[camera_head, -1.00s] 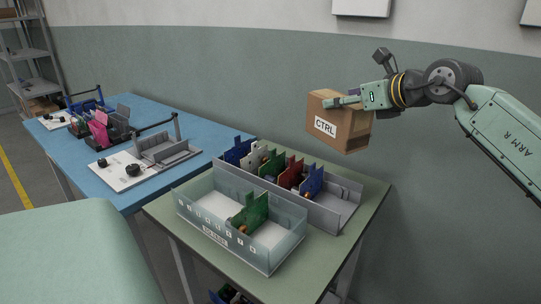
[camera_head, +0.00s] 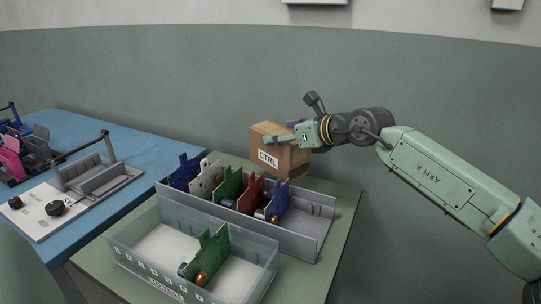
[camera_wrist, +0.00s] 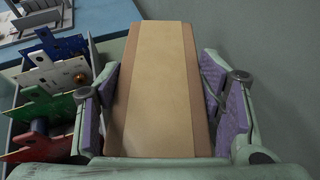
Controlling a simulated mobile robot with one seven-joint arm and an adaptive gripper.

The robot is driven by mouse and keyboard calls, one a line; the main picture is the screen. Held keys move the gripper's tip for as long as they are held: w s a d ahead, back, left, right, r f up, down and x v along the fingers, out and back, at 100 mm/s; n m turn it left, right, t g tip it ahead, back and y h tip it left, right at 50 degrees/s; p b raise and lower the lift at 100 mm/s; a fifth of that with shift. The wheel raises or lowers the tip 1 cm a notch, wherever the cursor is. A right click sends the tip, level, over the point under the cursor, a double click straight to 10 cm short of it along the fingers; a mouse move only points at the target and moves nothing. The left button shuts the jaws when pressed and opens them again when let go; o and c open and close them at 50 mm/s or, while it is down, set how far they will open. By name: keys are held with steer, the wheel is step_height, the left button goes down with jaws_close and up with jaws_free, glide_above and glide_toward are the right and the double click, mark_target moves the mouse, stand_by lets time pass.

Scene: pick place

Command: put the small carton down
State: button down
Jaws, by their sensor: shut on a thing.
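The small carton (camera_head: 272,146) is a brown cardboard box with a white "CTRL" label on its front. It shows behind the rack of coloured boards, at the back of the green table (camera_head: 341,213). My gripper (camera_head: 288,139) is shut on it from above and the right. In the wrist view the carton (camera_wrist: 153,85) stands between the two purple-padded fingers (camera_wrist: 166,112), its taped face toward the camera.
A grey rack (camera_head: 312,240) with several coloured boards stands just in front of the carton. A clear-walled tray (camera_head: 146,277) with one green board is nearer. A blue table (camera_head: 127,139) with fixtures is at the left. Green tabletop shows right of the rack.

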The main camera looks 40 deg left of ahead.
steer(key=shift+f, duration=2.5)
steer(key=shift+f, duration=0.2)
steer(key=shift+c, duration=2.3)
jaws_free()
